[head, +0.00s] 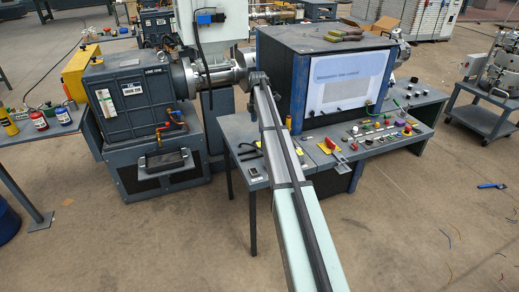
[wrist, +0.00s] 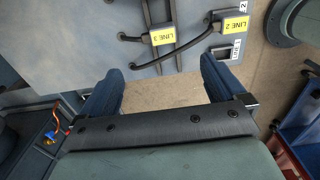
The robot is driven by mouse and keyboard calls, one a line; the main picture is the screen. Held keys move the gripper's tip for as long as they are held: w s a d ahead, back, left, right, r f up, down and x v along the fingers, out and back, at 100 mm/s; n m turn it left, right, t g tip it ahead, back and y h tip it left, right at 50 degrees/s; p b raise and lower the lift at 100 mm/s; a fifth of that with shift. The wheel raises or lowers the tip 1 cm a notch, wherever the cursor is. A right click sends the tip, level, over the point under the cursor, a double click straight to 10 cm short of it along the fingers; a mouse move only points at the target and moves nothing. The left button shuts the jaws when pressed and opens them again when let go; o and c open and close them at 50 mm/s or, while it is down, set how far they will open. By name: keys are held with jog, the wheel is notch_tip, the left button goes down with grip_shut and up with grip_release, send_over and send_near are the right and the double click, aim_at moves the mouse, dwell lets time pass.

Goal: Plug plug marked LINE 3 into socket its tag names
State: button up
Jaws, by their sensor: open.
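In the wrist view, a yellow tag reading LINE 3 (wrist: 163,36) sits at the end of a short black lead at the top, on a grey panel (wrist: 80,35). To its right is a yellow tag reading LINE 2 (wrist: 235,25), with a black cable (wrist: 175,54) curving away to the left. The plug bodies are small and hard to make out. My gripper (wrist: 162,68) is open and empty, its two blue fingers wide apart below the tags and apart from them. I cannot pick out the sockets.
Small white labels (wrist: 236,50) sit by the panel's right edge, too small to read surely. In the head view, a dark blue cabinet (head: 275,75) stands behind my arm, and a console with coloured buttons (head: 380,130) is at right. Open floor (head: 420,230) lies in front.

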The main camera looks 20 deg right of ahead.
send_over(259, 143)
jog(key=f, duration=0.7)
jog(key=shift+s+a+f, duration=0.15)
jog(key=shift+a+f, duration=0.05)
jog(key=shift+a, duration=0.1)
jog(key=shift+d+f, duration=0.15)
jog(key=shift+f, duration=1.2)
jog(key=shift+d+f, duration=0.1)
jog(key=shift+f, duration=1.2)
jog(key=shift+c, duration=0.2)
jog(key=c, duration=1.1)
notch_tip(259, 143, up, 10)
jog(key=shift+r, duration=0.1)
